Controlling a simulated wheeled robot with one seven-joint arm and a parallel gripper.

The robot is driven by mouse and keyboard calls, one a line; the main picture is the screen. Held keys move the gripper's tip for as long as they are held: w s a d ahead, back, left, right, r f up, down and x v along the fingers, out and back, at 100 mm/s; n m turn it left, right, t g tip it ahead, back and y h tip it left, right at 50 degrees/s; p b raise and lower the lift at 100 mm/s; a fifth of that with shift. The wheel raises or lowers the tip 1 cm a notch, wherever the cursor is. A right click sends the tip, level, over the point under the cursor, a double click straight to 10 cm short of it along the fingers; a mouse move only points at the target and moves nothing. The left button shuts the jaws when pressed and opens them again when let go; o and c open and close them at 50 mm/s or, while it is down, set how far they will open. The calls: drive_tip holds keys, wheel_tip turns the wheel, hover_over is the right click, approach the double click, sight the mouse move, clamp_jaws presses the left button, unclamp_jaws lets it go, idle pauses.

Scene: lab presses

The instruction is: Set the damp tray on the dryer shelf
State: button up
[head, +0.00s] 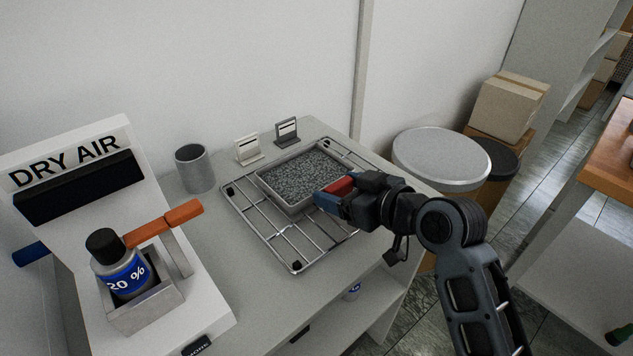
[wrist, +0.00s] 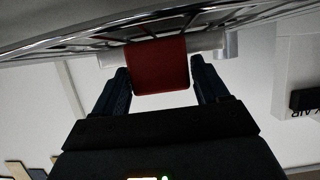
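The damp tray (head: 302,176) is a shallow metal tray filled with grey granules. It is over the wire rack (head: 297,266) on the bench, level, within the rack's outline towards its back. I cannot tell whether it rests on the bars or is just above them. Its red handle (head: 341,186) faces right. My gripper (head: 334,197) is at that handle, reaching in from the right. In the wrist view the red handle (wrist: 160,66) lies between both fingers, which appear to be against its sides. The handle's far end is hidden.
Two small card holders (head: 247,150) and a grey cup (head: 194,168) stand behind the rack. The "DRY AIR" unit (head: 75,160) with an orange lever (head: 163,224) and a bottle (head: 122,265) stands left. A round drum lid (head: 441,158) and cardboard boxes (head: 511,106) are right.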

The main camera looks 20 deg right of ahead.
drive_tip(key=c, duration=0.9)
